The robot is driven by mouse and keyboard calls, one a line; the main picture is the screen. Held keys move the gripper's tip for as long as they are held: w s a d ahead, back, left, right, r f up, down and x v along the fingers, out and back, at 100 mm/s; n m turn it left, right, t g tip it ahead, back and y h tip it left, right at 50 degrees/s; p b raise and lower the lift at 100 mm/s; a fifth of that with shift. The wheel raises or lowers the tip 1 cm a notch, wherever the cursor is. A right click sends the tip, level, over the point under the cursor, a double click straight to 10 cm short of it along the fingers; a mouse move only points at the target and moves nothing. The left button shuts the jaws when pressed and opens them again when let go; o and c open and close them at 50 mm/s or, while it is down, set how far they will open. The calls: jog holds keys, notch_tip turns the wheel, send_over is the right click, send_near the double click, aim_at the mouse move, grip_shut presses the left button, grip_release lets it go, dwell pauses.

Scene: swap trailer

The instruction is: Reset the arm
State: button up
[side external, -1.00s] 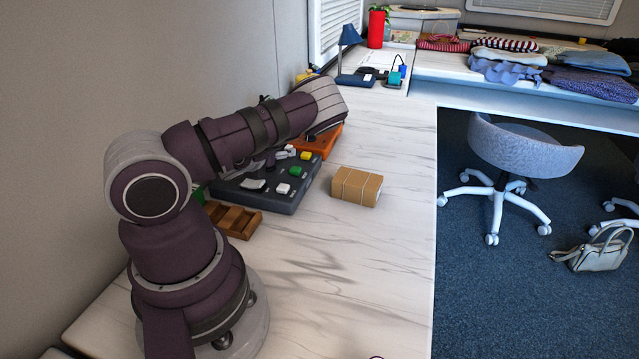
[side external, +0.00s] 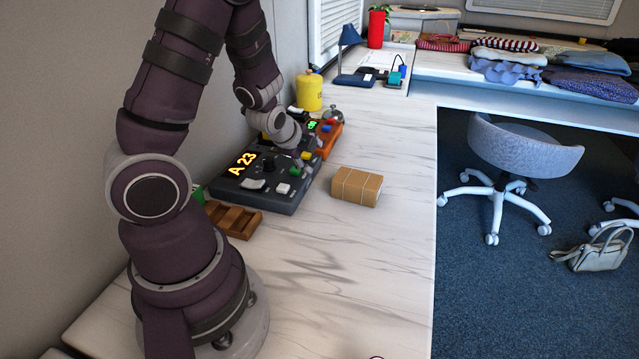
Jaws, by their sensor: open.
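My gripper (side external: 303,160) is at the end of the folded arm, pointing down at the right part of the dark control panel (side external: 262,203). The fingers are small and partly lost against the panel, so I cannot tell whether they touch it. I see nothing held between them. The panel has a lit yellow display (side external: 243,164) reading "A 23", a white button (side external: 283,188) and several other controls. An orange device (side external: 329,140) with a green display stands just behind it, partly hidden by my wrist.
A cardboard box (side external: 357,187) lies right of the panel. A wooden tray (side external: 233,219) lies in front of it. A yellow canister (side external: 309,93) and a silver bell (side external: 333,114) stand behind. The wall is close on the left. The marble counter is clear at the front and right.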

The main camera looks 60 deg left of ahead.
jog(key=w+d+r+n+h, duration=0.1)
jog(key=d+r+n+h, duration=0.4)
jog(key=d, duration=0.5)
jog(key=s+d+r+n+g, duration=0.1)
jog(key=s+d+r+n, duration=0.5)
jog(key=s, duration=0.3)
jog(key=shift+d+r+h, duration=0.3)
jog(key=shift+d+r, duration=0.2)
jog(key=shift+d, duration=0.35)
jog(key=shift+o, duration=0.2)
